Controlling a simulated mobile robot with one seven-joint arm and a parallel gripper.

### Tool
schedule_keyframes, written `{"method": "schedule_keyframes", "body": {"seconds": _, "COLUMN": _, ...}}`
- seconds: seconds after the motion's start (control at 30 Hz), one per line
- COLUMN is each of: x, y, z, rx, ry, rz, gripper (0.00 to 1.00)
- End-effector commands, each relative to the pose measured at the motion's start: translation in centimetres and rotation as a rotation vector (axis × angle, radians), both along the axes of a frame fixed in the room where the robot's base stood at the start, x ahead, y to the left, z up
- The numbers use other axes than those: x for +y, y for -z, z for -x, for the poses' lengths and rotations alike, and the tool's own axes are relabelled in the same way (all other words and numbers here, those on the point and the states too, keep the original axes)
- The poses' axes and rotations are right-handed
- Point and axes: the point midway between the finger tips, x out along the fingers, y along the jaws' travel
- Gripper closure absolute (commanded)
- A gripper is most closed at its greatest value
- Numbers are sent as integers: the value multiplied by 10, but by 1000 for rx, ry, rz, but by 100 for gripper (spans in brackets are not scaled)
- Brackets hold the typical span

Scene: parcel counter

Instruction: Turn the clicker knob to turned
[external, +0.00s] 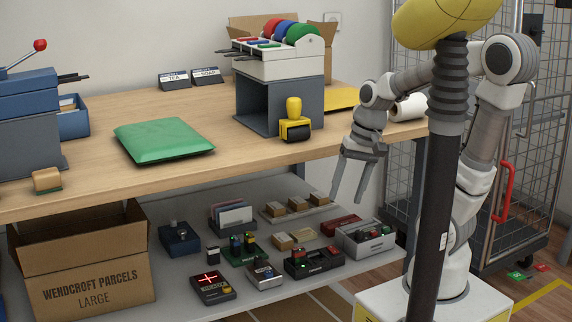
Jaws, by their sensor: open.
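My gripper (347,198) hangs in front of the counter's right end, fingers pointing down and spread apart, with nothing between them. It is above and to the right of the small devices on the lower shelf. I cannot tell for sure which device bears the clicker knob. Candidates on that shelf are a blue box (180,242) with a small knob on top, a silver box (264,277) with small controls, a black box (314,262) with red and green parts, and a dark unit (212,288) with a lit red cross. Knob positions are too small to read.
The wooden counter (90,185) overhangs the lower shelf (180,285). On the counter are a green parcel (163,140), a yellow stamp (294,122) and a tape-roll stand (278,95). A large carton (85,265) stands at the lower left, a wire cage (400,170) at the right.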

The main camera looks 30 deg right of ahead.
Motion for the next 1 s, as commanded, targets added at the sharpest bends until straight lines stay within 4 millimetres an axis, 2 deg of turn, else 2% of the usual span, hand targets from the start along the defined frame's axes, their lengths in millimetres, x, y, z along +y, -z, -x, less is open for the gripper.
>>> {"method": "schedule_keyframes", "body": {"seconds": 0.23, "x": 44, "y": 49, "z": 2, "rx": 297, "ry": 206, "rz": -12, "gripper": 38}}
{"method": "schedule_keyframes", "body": {"seconds": 0.5, "x": 80, "y": 107, "z": 15, "rx": 538, "ry": 475, "rz": 112, "gripper": 38}}
{"method": "schedule_keyframes", "body": {"seconds": 0.73, "x": 95, "y": 151, "z": 29, "rx": 630, "ry": 690, "rz": 264, "gripper": 38}}
{"method": "schedule_keyframes", "body": {"seconds": 1.0, "x": 101, "y": 199, "z": 43, "rx": 624, "ry": 937, "rz": 460, "gripper": 38}}
